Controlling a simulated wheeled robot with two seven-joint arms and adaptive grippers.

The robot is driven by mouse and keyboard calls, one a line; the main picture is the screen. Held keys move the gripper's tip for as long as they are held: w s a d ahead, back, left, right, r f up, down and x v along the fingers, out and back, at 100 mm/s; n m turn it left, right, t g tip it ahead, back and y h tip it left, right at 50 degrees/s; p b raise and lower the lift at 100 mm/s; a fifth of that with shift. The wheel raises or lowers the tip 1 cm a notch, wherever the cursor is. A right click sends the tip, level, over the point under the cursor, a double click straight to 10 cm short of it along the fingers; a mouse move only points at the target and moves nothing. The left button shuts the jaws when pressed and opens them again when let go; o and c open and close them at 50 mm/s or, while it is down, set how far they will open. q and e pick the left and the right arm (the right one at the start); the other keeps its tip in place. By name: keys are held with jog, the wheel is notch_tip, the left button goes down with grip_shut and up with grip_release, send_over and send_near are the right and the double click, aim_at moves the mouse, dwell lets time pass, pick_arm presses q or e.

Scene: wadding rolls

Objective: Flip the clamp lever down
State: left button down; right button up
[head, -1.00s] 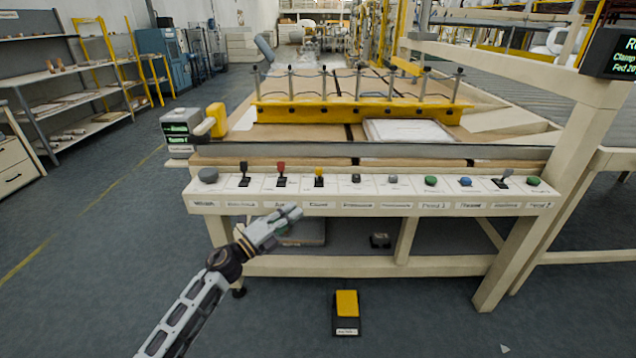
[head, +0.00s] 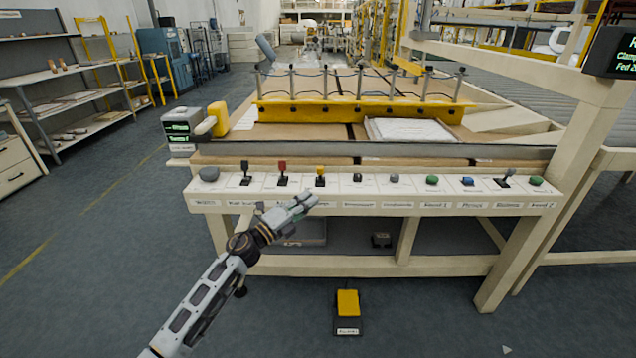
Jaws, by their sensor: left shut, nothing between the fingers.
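A row of levers stands on the white control panel (head: 405,186): a black lever (head: 245,172), a red lever (head: 282,172) and a yellow lever (head: 320,175), all sticking up. Another dark lever (head: 506,176) on the right leans to the right. The labels are too small for me to read surely, so I cannot tell which is the clamp lever. My left gripper (head: 309,198) is shut and empty. In the picture its fingertips lie just below the yellow lever, over the panel's front edge, apart from the lever. My right gripper is not in view.
Several knobs and buttons sit along the panel, including a grey button (head: 209,174) and a green one (head: 432,180). A yellow clamp bar (head: 350,112) spans the table behind. A foot pedal (head: 347,303) stands on the floor. A dark display (head: 612,52) hangs upper right.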

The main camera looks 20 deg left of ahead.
aim_at(320, 174)
pick_arm(q)
jog(key=shift+x, duration=2.1)
jog(key=shift+w+a+r, duration=0.1)
jog(key=shift+w+r, duration=0.1)
jog(key=shift+w, duration=0.4)
jog(key=shift+w+a+r+b, duration=0.2)
jog(key=shift+w+r+b, duration=0.1)
jog(key=shift+w, duration=0.35)
jog(key=shift+w+a+r+b, duration=0.2)
jog(key=shift+w+b, duration=0.05)
jog(key=shift+w, duration=0.4)
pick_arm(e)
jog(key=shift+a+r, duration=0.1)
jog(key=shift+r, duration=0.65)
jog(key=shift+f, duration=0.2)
pick_arm(q)
jog(key=shift+r+p, duration=0.1)
jog(key=shift+p, duration=0.5)
jog(key=shift+w+p, duration=0.1)
jog(key=shift+p, duration=0.2)
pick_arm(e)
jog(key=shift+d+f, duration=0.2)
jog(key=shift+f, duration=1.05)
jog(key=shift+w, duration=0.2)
